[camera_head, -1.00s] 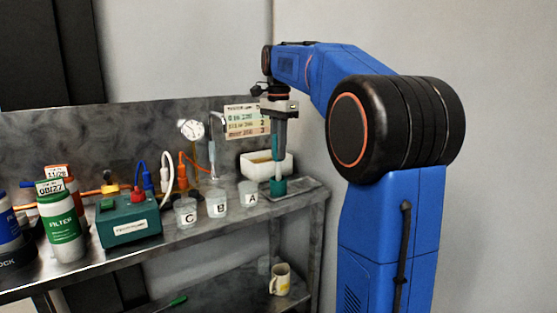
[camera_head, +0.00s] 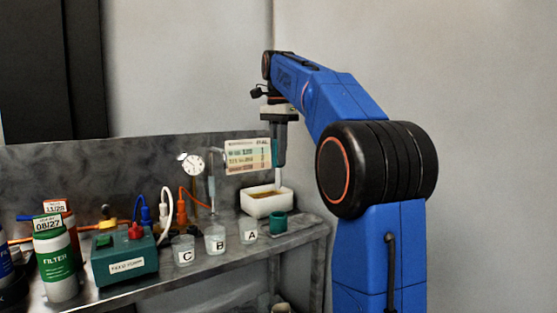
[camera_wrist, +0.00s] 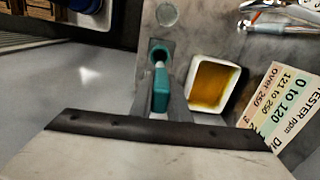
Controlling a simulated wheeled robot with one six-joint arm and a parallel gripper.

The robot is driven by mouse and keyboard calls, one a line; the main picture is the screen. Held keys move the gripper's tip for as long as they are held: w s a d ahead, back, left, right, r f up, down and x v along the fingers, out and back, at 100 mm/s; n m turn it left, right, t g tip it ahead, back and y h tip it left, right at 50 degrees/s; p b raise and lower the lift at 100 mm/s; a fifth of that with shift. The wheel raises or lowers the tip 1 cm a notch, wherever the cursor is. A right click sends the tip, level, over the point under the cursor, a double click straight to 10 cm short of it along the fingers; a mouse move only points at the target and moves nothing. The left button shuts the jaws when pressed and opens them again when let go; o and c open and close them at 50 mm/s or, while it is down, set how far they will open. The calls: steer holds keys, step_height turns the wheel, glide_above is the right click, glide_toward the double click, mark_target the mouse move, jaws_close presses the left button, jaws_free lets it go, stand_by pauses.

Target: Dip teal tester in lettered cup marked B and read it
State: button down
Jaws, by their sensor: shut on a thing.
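My gripper (camera_head: 280,112) is shut on the teal tester (camera_head: 279,150) and holds it upright above the shelf, its pale lower tip pointing down. The tester also shows in the wrist view (camera_wrist: 160,92). Below it is a teal holder (camera_head: 278,223), empty in the head view. The clear cup marked B (camera_head: 215,240) stands to the left, between the cup marked C (camera_head: 183,251) and the cup marked A (camera_head: 249,231). The tester's readout cannot be made out.
A white tray of amber liquid (camera_head: 258,206) stands just behind the holder. A green box with cables (camera_head: 124,262) and filter bottles (camera_head: 55,262) fill the left.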

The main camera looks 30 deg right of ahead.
steer(key=shift+r, duration=2.05)
